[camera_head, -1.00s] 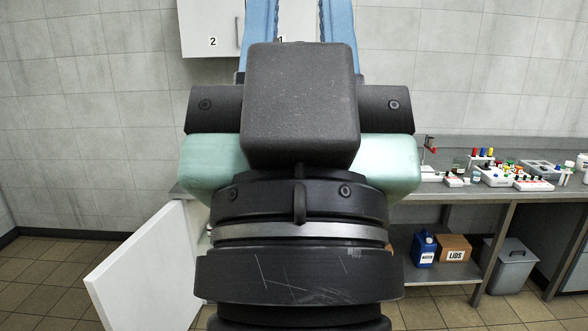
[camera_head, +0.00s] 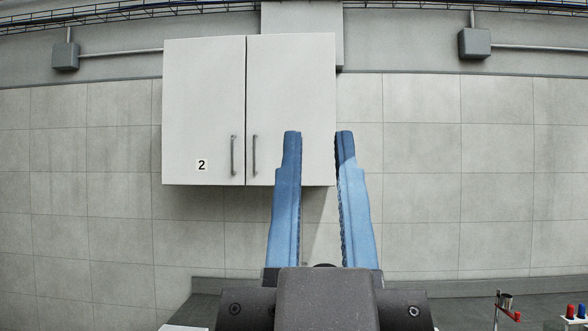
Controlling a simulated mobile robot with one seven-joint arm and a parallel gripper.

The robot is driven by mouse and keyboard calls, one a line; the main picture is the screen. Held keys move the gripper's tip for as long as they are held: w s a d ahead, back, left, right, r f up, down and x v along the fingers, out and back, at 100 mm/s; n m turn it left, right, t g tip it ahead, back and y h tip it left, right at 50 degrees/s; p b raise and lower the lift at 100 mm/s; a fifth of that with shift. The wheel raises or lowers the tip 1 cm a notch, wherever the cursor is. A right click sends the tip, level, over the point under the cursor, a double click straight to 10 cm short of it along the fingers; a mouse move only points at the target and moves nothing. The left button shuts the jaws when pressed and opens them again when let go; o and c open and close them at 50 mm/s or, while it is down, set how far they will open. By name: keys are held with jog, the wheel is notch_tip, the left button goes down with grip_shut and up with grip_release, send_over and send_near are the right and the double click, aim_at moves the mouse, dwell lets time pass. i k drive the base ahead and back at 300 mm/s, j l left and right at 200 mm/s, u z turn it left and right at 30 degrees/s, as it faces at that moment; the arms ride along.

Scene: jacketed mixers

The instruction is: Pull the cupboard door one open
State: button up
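A white wall cupboard hangs with two doors, both closed. The left door (camera_head: 204,100) carries a label 2. The right door (camera_head: 290,85) is cupboard door one; its label is hidden behind my gripper in this view. Door one's grey vertical handle (camera_head: 254,155) is near its left edge, close to the left door's handle (camera_head: 233,155). My gripper (camera_head: 319,138) has two blue fingers, spread apart and pointing up, with nothing between them. In the picture it overlaps the lower right of door one, right of the handle. I cannot tell how far it is from the door.
A grey tiled wall (camera_head: 440,170) surrounds the cupboard. A counter (camera_head: 500,296) runs along the bottom, with small coloured-capped items at the lower right. Grey wall boxes (camera_head: 475,43) and pipes are high up. The space beside and below the cupboard looks clear.

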aim_at(292, 77)
jog(key=i+u, duration=0.1)
jog(key=i, duration=0.65)
jog(key=i+l, duration=0.15)
jog(key=i, duration=0.65)
jog(key=i+u, duration=0.35)
jog(key=i+l+u, duration=0.2)
jog(key=i+u, duration=0.15)
jog(key=i, duration=0.15)
jog(key=i+l+u, duration=0.3)
jog(key=i, duration=0.1)
